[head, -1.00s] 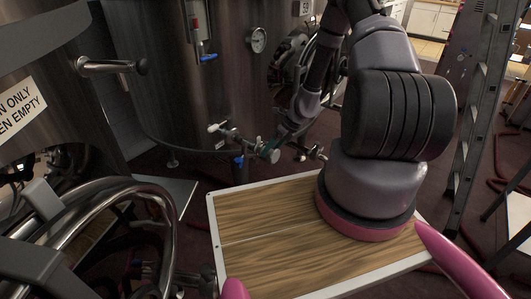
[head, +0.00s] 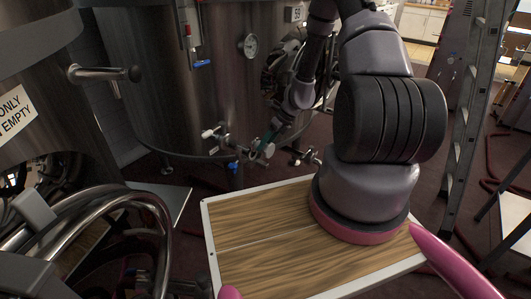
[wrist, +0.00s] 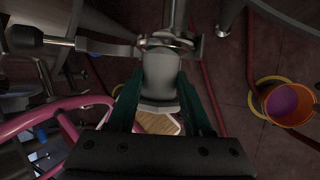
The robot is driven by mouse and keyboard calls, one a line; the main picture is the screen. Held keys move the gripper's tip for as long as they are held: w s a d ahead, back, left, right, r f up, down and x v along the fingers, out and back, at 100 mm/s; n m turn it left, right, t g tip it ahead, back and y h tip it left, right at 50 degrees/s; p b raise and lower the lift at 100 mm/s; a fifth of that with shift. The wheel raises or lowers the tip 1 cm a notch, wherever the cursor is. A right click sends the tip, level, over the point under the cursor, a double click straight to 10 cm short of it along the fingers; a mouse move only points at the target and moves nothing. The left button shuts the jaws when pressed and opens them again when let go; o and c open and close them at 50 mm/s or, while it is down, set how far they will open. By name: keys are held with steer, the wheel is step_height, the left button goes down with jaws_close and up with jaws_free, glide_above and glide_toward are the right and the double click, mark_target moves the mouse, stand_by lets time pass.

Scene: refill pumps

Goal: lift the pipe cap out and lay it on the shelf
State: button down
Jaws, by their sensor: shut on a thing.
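My gripper (head: 266,143) is at the front of the large steel tank, low down beside its outlet fittings. In the wrist view its two dark green fingers (wrist: 160,88) are closed on the sides of a pale grey rounded piece, which I take for the pipe cap (wrist: 160,70). In the head view the cap (head: 267,150) is a small light disc at the fingertips. A metal clamp or fitting (wrist: 168,42) lies just beyond it in the wrist view; I cannot tell if they touch. A wood-topped board with a white rim (head: 204,225) lies nearer, under my arm; I cannot tell if it is the shelf.
The steel tank (head: 165,90) has a gauge (head: 248,45) and a white-handled valve (head: 210,133) left of the gripper. Curved steel pipes (head: 130,200) crowd the left. A ladder (head: 468,120) stands right. An orange bucket (wrist: 287,103) is on the floor in the wrist view.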

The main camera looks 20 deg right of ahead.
step_height(320, 180, up, 13)
stand_by(0.3)
stand_by(0.4)
step_height(320, 180, up, 7)
stand_by(1.1)
steer(key=shift+f, duration=0.15)
stand_by(0.3)
